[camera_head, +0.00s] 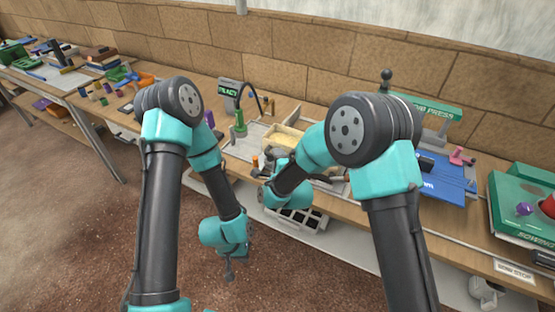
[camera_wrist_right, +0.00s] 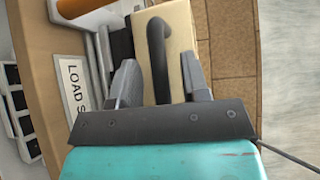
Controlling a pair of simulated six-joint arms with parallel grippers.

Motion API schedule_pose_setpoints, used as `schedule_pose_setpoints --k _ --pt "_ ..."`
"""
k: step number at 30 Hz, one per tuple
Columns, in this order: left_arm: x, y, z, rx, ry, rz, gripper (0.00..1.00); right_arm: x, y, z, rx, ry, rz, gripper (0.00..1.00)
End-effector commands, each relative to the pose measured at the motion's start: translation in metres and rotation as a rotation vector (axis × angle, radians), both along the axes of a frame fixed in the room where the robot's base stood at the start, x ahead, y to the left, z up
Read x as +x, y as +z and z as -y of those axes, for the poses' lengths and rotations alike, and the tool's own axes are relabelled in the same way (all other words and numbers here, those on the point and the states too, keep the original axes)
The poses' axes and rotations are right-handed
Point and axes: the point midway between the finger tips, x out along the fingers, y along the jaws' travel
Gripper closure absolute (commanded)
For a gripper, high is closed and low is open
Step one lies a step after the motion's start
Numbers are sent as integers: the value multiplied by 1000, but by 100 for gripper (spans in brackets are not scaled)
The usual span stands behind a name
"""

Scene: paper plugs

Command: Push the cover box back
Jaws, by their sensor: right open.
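A pale beige box, seemingly the cover box (camera_wrist_right: 179,22), fills the upper middle of the right wrist view. A dark curved handle (camera_wrist_right: 158,45) is on it. My right gripper (camera_wrist_right: 159,72) is open, with one finger on each side of the handle in this view. Whether the fingers touch it, I cannot tell. In the head view a pale box (camera_head: 287,136) stands on the bench behind my right forearm, which partly hides it. My left gripper (camera_head: 229,270) hangs low over the brown floor, away from the bench. Its fingers are too small to read.
A "LOAD S..." label (camera_wrist_right: 74,85) and a white slotted rack (camera_wrist_right: 18,110) lie left of the box. The green press (camera_head: 425,106) and blue tray (camera_head: 445,178) stand to the right on the bench. A stone wall (camera_head: 300,55) runs behind.

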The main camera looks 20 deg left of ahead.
Motion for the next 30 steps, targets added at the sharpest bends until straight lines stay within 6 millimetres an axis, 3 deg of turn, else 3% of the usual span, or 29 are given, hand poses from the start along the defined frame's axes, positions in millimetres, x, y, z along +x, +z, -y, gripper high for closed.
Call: schedule_pose_setpoints --k 5,18,30 --pt "0 0 0 0 0 0 100 0 0 0 0 0 0 58" --pt "0 0 0 0 0 0 100 0 0 0 0 0 0 100" --pt "0 0 0 0 0 0 100 1 0 0 0 0 0 100"
